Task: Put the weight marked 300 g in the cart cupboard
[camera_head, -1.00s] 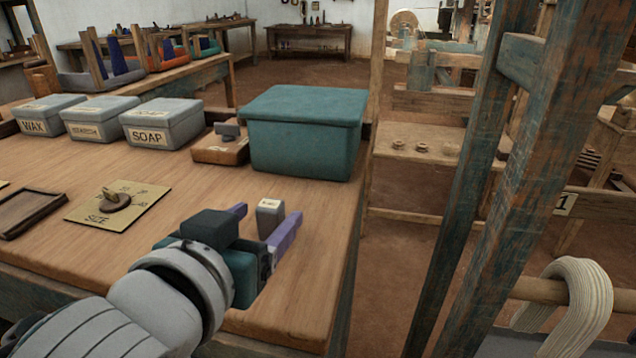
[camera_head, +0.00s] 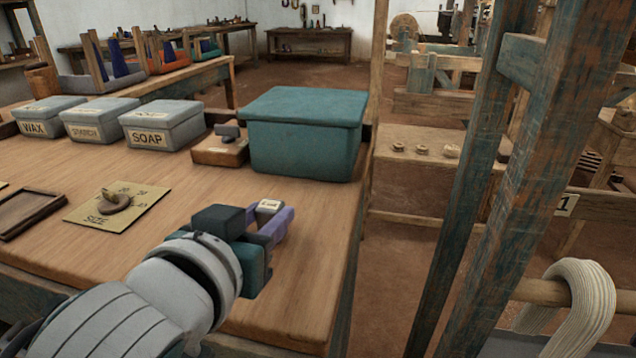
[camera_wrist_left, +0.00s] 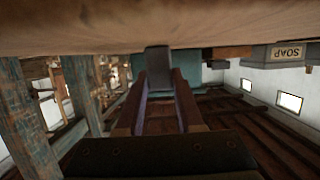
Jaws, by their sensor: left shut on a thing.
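A small grey weight (camera_head: 269,206) with a pale label on its top is near the right edge of the wooden table (camera_head: 200,215). The marking on the label is too small to read. My left gripper (camera_head: 268,214) is shut on the weight, with a purple finger on each side. In the left wrist view, the weight (camera_wrist_left: 158,58) sits between the fingertips against the tabletop, which shows inverted at the top; I cannot tell whether it is lifted. My right gripper is not in view. I cannot make out a cart cupboard.
A lidded teal box (camera_head: 305,140) stands behind the gripper. A wooden block with a dark piece (camera_head: 221,147) and grey boxes marked WAX, STARCH and SOAP (camera_head: 162,125) stand left of it. A SIZE dial plate (camera_head: 118,203) lies leftward. Loom posts (camera_head: 480,170) rise at right.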

